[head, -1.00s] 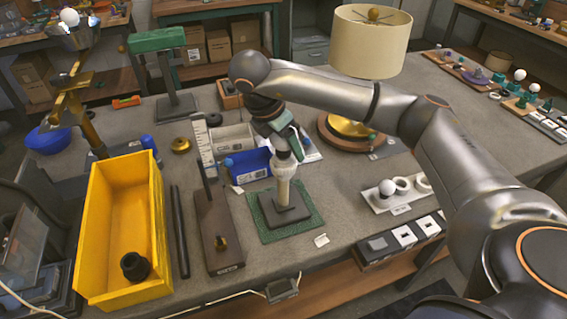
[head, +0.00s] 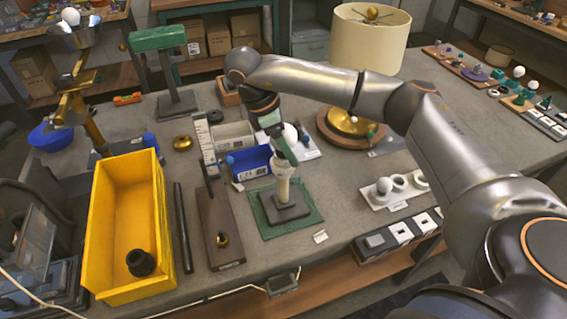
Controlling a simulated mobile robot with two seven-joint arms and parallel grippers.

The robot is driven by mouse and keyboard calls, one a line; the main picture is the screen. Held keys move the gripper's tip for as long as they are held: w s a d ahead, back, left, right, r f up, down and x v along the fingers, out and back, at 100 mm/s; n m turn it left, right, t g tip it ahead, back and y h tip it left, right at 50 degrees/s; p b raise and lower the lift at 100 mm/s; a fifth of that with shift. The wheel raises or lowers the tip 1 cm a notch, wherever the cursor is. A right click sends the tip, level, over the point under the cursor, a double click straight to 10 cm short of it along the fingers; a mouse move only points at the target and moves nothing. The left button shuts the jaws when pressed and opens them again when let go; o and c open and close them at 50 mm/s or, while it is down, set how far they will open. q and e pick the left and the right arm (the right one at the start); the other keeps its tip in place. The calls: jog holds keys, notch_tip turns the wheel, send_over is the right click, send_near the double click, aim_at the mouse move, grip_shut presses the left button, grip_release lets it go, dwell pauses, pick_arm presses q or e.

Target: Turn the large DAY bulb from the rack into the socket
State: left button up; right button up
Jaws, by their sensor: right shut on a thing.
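A pale socket post (head: 284,188) stands upright on a dark square base (head: 286,208) on a green mat (head: 303,214). My right gripper (head: 281,152) is above the post, pointing down, and is shut on a whitish bulb (head: 279,161) at the top of the post. The fingers cover much of the bulb, and I cannot tell how deep it sits or read its label. Another white globe (head: 291,132) shows just behind the gripper, by a white plate (head: 307,152). My left gripper is out of view.
A blue bin (head: 246,165) stands close behind the post. A wooden board with an upright scale (head: 209,150) is to its left, then a yellow crate (head: 101,245). A white tray with a small bulb (head: 384,186) and rings is at right. A cream lampshade (head: 368,42) stands behind.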

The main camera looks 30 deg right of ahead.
jog(key=m+g, duration=0.1)
jog(key=m, duration=0.1)
jog(key=shift+s+f+m+y, duration=0.1)
jog(key=shift+m+y, duration=0.2)
jog(key=shift+m, duration=0.1)
jog(key=o, duration=1)
